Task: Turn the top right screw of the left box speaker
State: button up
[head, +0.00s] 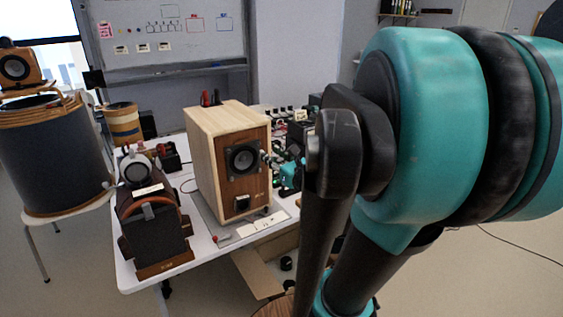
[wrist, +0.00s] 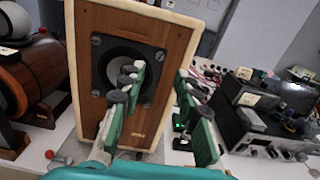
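A light wooden box speaker (head: 232,150) stands on the table in the head view, with a dark round driver in its brown front. The wrist view shows this front (wrist: 115,28) close up, slightly tilted in the picture. Dark screws sit around the driver; the top right screw (wrist: 160,56) is visible just above my left finger. My gripper (wrist: 160,82) is open, its two green fingers with dark pads apart and empty. The left finger overlaps the driver in view; the right finger is right of the speaker. Contact cannot be told. In the head view my arm hides part of the scene.
A dark brown rounded device (head: 152,222) stands left of the speaker. Electronic equipment (wrist: 262,115) crowds the table to the right. A small orange speaker (head: 18,68) sits on a large drum-shaped object (head: 55,150) at far left. A whiteboard (head: 170,45) is behind.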

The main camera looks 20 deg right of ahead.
jog(key=shift+v, duration=2.6)
